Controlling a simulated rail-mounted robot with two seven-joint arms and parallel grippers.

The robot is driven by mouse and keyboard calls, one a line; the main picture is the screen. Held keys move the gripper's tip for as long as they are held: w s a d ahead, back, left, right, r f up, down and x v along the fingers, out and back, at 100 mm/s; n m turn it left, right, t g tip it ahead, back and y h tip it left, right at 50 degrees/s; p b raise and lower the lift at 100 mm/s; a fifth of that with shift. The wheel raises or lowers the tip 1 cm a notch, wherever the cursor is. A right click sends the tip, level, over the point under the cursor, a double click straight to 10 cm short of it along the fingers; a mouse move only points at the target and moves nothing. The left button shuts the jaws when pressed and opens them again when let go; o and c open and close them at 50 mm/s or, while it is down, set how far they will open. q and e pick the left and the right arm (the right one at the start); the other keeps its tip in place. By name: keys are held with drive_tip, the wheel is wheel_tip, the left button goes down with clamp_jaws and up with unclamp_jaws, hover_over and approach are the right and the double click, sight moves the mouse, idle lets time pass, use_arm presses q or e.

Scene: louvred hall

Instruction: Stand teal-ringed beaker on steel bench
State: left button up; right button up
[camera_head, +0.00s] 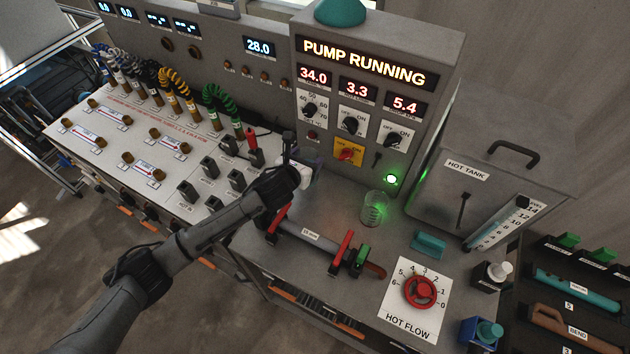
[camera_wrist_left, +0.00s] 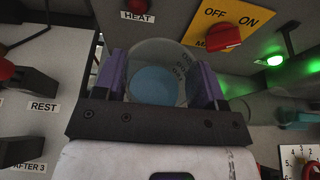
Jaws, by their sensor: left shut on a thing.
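My left gripper (camera_head: 306,168) is shut on a clear beaker (camera_wrist_left: 165,55), which sits between its purple fingers in the left wrist view. The beaker shows dark markings on its wall and a blue-teal round area inside; I cannot make out a ring for certain. In the head view the held beaker is mostly hidden by my wrist, close to the pump panel's front. A second clear glass beaker (camera_head: 374,208), tinted green, stands upright on the grey steel bench (camera_head: 325,208), to the right of my gripper. My right gripper is not in view.
The pump panel (camera_head: 365,70) rises behind the bench. A pipe with red handles (camera_head: 312,238), a teal block (camera_head: 428,246) and a red hot-flow wheel (camera_head: 420,291) occupy the front. The hot tank (camera_head: 468,170) stands right. Bare bench lies between the pipe and glass beaker.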

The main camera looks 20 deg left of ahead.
use_arm(q)
drive_tip(key=shift+f+b, duration=0.5)
drive_tip(key=shift+f, duration=2.55)
drive_tip(key=shift+f, duration=0.1)
drive_tip(key=o, duration=1.1)
drive_tip(key=shift+f, duration=0.1)
drive_tip(key=shift+s+r, duration=0.1)
drive_tip(key=shift+r, duration=0.15)
drive_tip(key=shift+p+v, duration=0.55)
drive_tip(key=shift+v, duration=3.1)
drive_tip(key=shift+f, duration=0.1)
